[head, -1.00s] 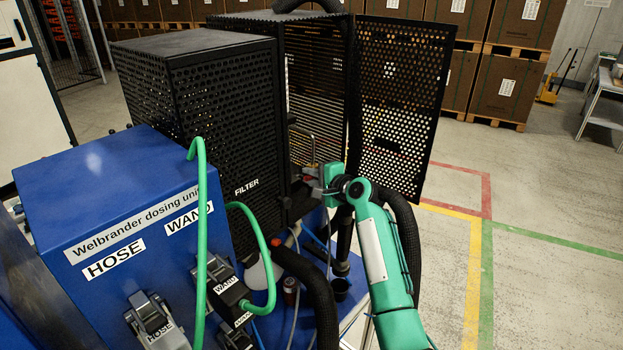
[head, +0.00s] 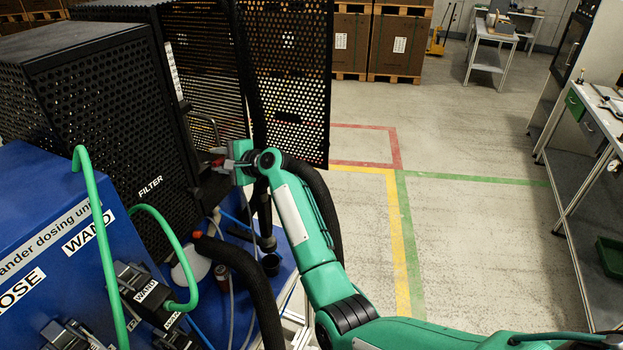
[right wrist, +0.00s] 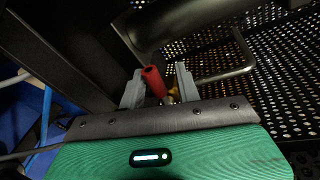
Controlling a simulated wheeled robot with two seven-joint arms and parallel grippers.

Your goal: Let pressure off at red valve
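The red valve handle (right wrist: 153,82) shows in the right wrist view as a short red lever with a brass-coloured part (right wrist: 172,91) beside its lower end. My right gripper (right wrist: 160,84) has its two grey fingers apart, with the red handle between them. The handle lies close to the left finger, and a gap shows towards the right finger; I cannot tell whether it touches. In the head view the right gripper (head: 226,160) is at the edge of the black filter housing (head: 150,130), and the handle is only a small red spot there. My left gripper is not in view.
A bent metal pipe (right wrist: 225,73) runs close to the right finger. A perforated black door (head: 292,90) stands open behind the gripper. Black hoses and green hoses (head: 100,230) hang around the blue dosing unit (head: 40,200). The floor to the right is clear.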

